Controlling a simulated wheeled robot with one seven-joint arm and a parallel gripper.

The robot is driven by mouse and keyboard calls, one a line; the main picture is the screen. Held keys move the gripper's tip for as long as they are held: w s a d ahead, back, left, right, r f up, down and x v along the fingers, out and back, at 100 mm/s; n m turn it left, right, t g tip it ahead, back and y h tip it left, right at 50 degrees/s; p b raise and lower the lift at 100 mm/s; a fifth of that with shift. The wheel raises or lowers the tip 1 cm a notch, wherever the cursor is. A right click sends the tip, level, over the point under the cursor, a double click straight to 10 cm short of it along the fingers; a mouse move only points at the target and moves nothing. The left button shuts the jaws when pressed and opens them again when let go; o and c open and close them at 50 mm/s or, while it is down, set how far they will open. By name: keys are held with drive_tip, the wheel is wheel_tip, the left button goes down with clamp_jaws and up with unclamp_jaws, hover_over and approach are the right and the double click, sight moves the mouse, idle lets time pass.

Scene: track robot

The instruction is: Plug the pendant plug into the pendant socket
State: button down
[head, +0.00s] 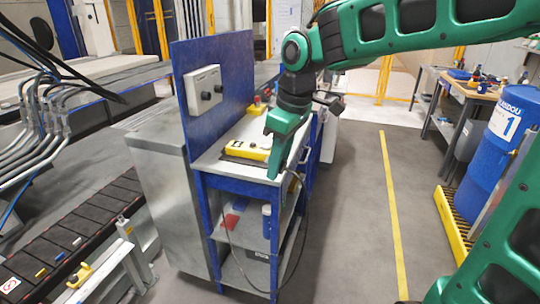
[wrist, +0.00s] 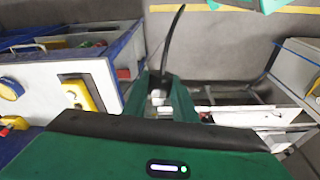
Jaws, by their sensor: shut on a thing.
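My gripper (head: 277,165) hangs over the right front edge of the blue bench's white top, its green fingers pointing down. In the wrist view my gripper (wrist: 158,98) is shut on a small grey-white plug (wrist: 158,96). A black cable (wrist: 172,40) runs from the plug; in the head view the cable (head: 305,215) hangs down beside the bench. A grey box (head: 203,90) with two round black fittings is on the upright blue panel; I cannot tell which fitting is the pendant socket. A yellow pendant (head: 246,150) lies on the bench top, and in the wrist view the pendant (wrist: 80,96) is left of the fingers.
The blue panel (head: 218,75) stands upright along the bench's left side. A red-topped button box (head: 257,104) sits at the back of the bench top (head: 210,163). Open floor with a yellow line (head: 393,205) lies right; a blue drum (head: 495,140) stands beyond.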

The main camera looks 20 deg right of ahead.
drive_tip(key=w+d+f+m, duration=0.3)
drive_tip(key=w+d+f, duration=0.1)
drive_tip(key=f, duration=0.4)
drive_tip(key=w+d+f+m+h, duration=0.1)
drive_tip(key=w+d+f+m, duration=0.2)
drive_tip(key=w+f, duration=0.3)
drive_tip(key=w+d+f+m, duration=0.3)
drive_tip(key=w+d+f, duration=0.2)
drive_tip(key=f, duration=0.7)
drive_tip(key=shift+w+d+t+h, duration=0.25)
drive_tip(key=shift+w+t+h, duration=0.05)
drive_tip(key=shift+w, duration=0.15)
